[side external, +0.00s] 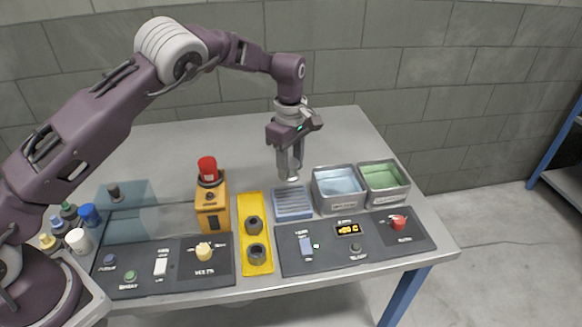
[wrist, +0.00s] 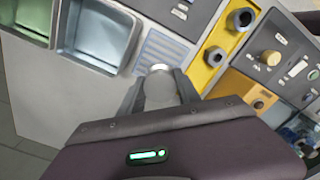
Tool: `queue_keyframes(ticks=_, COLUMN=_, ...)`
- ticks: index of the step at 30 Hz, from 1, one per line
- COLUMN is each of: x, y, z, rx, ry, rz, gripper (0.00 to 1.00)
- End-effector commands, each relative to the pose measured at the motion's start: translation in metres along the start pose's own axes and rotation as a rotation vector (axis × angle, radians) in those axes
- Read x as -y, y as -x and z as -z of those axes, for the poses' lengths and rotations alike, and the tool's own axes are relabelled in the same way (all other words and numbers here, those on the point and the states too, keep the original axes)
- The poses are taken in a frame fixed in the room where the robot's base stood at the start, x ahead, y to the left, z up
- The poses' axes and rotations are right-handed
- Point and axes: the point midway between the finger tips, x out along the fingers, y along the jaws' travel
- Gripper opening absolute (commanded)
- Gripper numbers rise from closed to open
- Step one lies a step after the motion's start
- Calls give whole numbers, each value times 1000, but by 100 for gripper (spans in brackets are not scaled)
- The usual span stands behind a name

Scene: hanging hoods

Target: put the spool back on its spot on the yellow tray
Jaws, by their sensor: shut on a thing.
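My gripper (side external: 291,172) is shut on a pale grey, rounded piece, which I take to be the spool (wrist: 160,88); the fingers hide much of it. It is held in the air above or just behind the blue slotted block. The yellow tray (side external: 245,203) lies to the left of the gripper in the side view and at the upper right in the wrist view (wrist: 198,78). Two dark ring-shaped pieces with holes, one behind (side external: 254,225) and one in front (side external: 257,254), are on the tray. The tray's far end looks bare.
The blue slotted block (side external: 292,203) stands right of the tray. Two metal bins, one blue inside (side external: 340,187) and one green inside (side external: 384,181), stand farther right. An orange box with a red-topped piece (side external: 208,170) stands left. Control panels line the front. The rear table is clear.

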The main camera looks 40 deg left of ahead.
Motion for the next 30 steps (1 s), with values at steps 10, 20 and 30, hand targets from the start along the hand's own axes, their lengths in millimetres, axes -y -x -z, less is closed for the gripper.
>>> queue_keyframes(ticks=10, x=57, y=-17, z=71, rx=3, ry=82, rz=0, gripper=0)
queue_keyframes(ticks=20, x=70, y=-48, z=81, rx=-1, ry=88, rz=2, gripper=0)
queue_keyframes(ticks=30, x=69, y=-85, z=80, rx=-1, ry=88, rz=0, gripper=0)
